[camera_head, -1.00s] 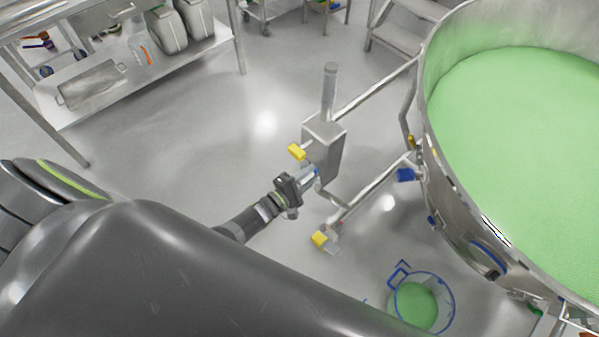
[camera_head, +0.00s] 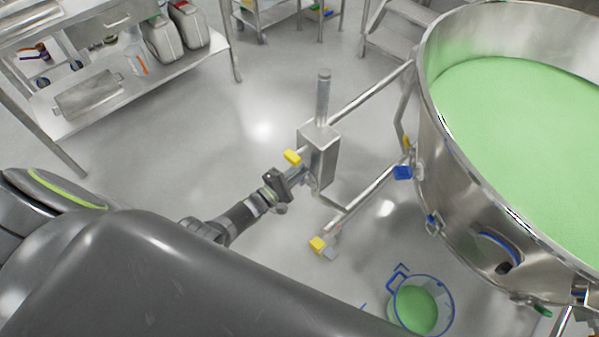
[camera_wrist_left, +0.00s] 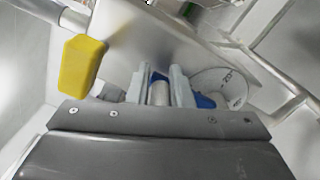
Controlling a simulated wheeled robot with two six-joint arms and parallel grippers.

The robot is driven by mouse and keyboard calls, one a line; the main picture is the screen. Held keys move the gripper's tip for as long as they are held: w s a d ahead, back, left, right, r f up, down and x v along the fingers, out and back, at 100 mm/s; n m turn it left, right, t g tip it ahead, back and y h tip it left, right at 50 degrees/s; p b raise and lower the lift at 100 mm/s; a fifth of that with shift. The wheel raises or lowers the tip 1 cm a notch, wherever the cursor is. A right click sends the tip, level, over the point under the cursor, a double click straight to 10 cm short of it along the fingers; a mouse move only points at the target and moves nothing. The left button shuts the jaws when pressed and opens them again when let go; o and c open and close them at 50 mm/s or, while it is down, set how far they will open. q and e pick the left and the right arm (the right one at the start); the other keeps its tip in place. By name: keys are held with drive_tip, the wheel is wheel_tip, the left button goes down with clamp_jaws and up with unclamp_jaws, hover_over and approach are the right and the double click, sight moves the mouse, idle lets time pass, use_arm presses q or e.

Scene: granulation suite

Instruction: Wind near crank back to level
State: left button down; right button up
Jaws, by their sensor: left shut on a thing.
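My left gripper (camera_head: 297,176) is at the near side of the upright steel box (camera_head: 320,150) on the vessel's stand. In the left wrist view the gripper (camera_wrist_left: 161,88) is shut around a pale cylindrical crank handle (camera_wrist_left: 160,94) with blue behind it. A white dial (camera_wrist_left: 225,87) marked 20 is just right of the fingers. In the head view the handle is mostly hidden by the gripper. The steel vessel (camera_head: 455,190) at the right holds green material (camera_head: 520,140). My right gripper is not in view.
A yellow block (camera_head: 292,157) is close beside the gripper, and shows in the left wrist view (camera_wrist_left: 82,66). Another yellow block (camera_head: 317,244) is on the lower frame. A clear bucket (camera_head: 445,310) of green material stands on the floor. A steel shelf (camera_head: 75,110) is at left.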

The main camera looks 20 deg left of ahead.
use_arm(q)
drive_tip(key=shift+a+f, duration=0.35)
drive_tip(key=shift+a, duration=0.4)
drive_tip(key=c, duration=1.7)
unclamp_jaws()
drive_tip(key=o, duration=0.4)
drive_tip(key=shift+a+f+y, duration=0.1)
drive_tip(key=shift+f+y, duration=0.05)
drive_tip(key=shift+y, duration=0.15)
drive_tip(key=shift+s+a, duration=0.2)
drive_tip(key=shift+s, duration=0.25)
drive_tip(key=v, duration=0.5)
drive_tip(key=p+v, duration=0.1)
drive_tip(key=v, duration=0.4)
drive_tip(key=p+v, duration=0.1)
drive_tip(key=v, duration=0.4)
drive_tip(key=shift+s+d+r, duration=0.2)
drive_tip(key=shift+s+r, duration=0.05)
drive_tip(key=shift+s, duration=0.25)
